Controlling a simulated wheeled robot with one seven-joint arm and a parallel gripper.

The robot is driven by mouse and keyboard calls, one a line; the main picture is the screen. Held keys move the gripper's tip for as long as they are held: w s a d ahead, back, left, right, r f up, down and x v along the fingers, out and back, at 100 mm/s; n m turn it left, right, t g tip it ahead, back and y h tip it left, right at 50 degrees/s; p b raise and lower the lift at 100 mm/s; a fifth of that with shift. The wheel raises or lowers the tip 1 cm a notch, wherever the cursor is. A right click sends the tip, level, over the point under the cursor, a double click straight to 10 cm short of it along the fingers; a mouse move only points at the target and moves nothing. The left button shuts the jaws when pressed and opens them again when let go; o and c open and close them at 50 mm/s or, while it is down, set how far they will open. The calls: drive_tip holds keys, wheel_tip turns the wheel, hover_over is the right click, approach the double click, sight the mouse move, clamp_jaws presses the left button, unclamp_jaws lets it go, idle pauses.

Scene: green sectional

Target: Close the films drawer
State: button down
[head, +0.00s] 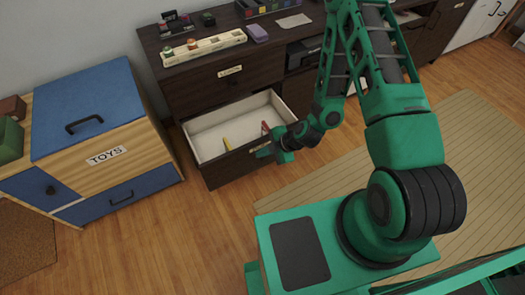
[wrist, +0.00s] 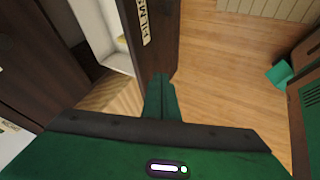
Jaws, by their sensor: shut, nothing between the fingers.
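The films drawer (head: 228,160) is pulled open from the dark brown cabinet in the head view. It has a pale interior with a yellow item and a red item in it. In the wrist view its dark front panel (wrist: 157,55) carries a label ending in "FILM" letters (wrist: 145,20). My gripper (head: 265,153) is at the drawer's front, near its right half. In the wrist view my gripper's fingers (wrist: 160,82) are together, with their tips at the front panel's near end. I cannot tell whether they touch it.
A blue-topped toy chest (head: 90,130) stands left of the drawer. The cabinet top (head: 215,55) holds a long tray and small boxes. Another labelled drawer front (head: 230,83) is above the films drawer. Wooden floor (head: 180,230) in front is clear, with a striped rug at right.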

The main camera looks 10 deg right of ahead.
sight(249, 150)
drive_tip(key=shift+w+a+f, duration=0.7)
drive_tip(key=shift+w+f, duration=0.1)
drive_tip(key=shift+w, duration=0.2)
drive_tip(key=shift+w+a+f, duration=0.65)
drive_tip(key=shift+w+f, duration=0.15)
drive_tip(key=shift+w, duration=0.15)
drive_tip(key=shift+w+a+f, duration=0.7)
drive_tip(key=shift+w+f, duration=0.1)
drive_tip(key=shift+w, duration=0.2)
